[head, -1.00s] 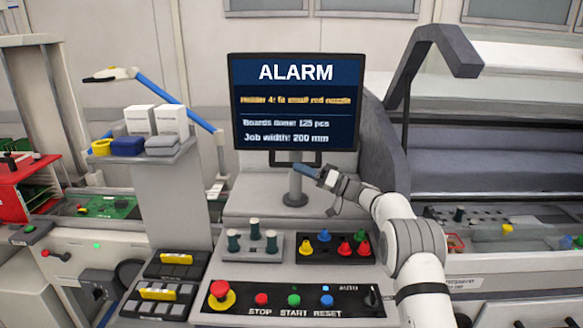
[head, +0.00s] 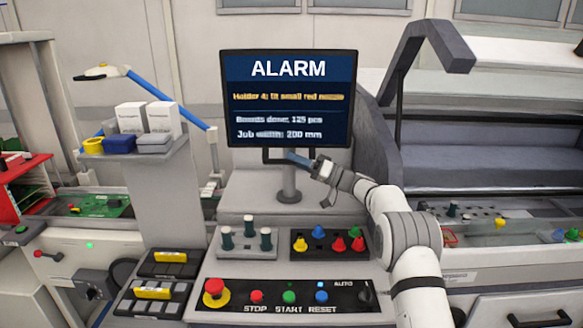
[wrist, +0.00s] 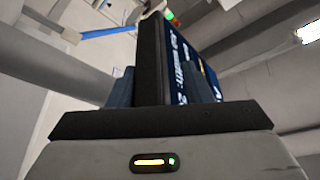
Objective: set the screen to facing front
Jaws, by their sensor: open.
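The screen (head: 288,98) is a dark monitor on a grey post, with its lit face toward the head camera. It reads ALARM, with an orange line about a small red nozzle. A dark handle frame (head: 265,157) hangs under its lower edge. My gripper (head: 298,160) is at that frame, just below the screen, with blue-grey fingers. In the wrist view the fingers are apart, with the screen's dark edge (wrist: 150,62) and slanted lit face (wrist: 190,70) rising between and beyond them. I cannot tell whether the fingers touch the frame.
A button panel (head: 290,297) lies below. Behind it stand a grey nozzle holder (head: 246,250) and a black tray (head: 328,244) of coloured nozzles. A shelf (head: 140,152) with small boxes is at left. A dark angled arm (head: 440,48) rises at right.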

